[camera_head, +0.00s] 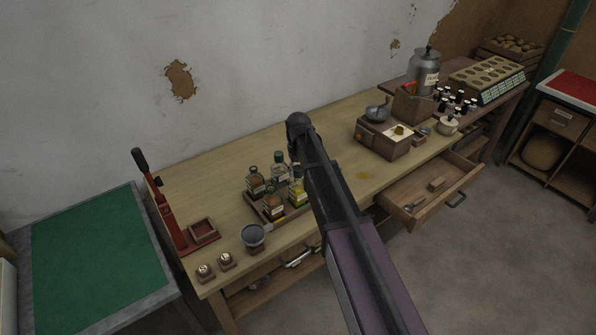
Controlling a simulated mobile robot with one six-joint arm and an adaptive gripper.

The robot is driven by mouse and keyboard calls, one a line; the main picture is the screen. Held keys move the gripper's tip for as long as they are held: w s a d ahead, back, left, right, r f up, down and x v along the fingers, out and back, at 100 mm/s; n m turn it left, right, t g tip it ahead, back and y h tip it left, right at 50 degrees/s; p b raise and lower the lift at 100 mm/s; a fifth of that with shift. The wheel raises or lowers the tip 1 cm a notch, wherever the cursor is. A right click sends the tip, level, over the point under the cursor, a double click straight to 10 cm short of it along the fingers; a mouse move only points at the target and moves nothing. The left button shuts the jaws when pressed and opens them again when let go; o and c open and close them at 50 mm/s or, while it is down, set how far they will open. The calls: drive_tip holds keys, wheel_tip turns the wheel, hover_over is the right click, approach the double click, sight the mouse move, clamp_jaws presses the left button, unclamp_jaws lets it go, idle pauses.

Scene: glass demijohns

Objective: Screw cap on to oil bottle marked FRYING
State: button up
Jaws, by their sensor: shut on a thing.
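Several small glass oil bottles stand together in a wooden tray (268,216) on the workbench. An amber bottle (256,183) is at the left, a brown one (273,206) in front, a clear one (279,170) behind and a yellow-green one (297,190) at the right. Their labels are too small to read, so I cannot tell which says FRYING. My gripper (294,153) points down over the right back of the tray, mostly hidden by my dark arm. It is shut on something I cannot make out. I cannot pick out a loose cap.
A red lever press (165,205) and a grey-topped funnel-like item (253,237) stand left and front. A wooden grinder box (384,138), a metal canister (424,72) and several dark-capped small bottles are at right. A drawer (430,192) juts out. The bench's back middle is clear.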

drive_tip(key=shift+f+b, duration=0.65)
drive_tip(key=shift+f, duration=0.1)
drive_tip(key=o, duration=0.8)
drive_tip(key=shift+r, duration=0.15)
